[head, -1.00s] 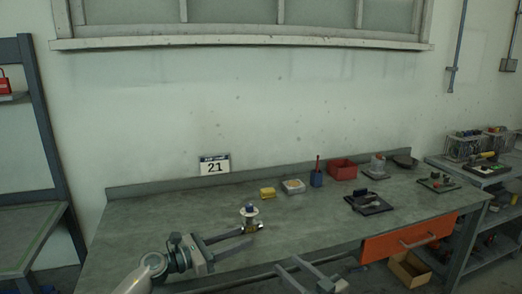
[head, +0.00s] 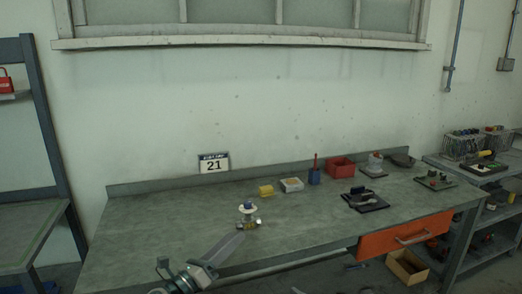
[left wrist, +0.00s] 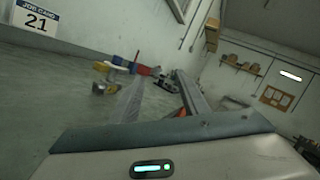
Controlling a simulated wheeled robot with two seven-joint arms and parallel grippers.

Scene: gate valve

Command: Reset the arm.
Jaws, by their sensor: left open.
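A small pale bit at the bottom edge of the head view may be my right gripper; I cannot tell.
An orange drawer (head: 405,234) juts from the bench front. The bench's left part is clear.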

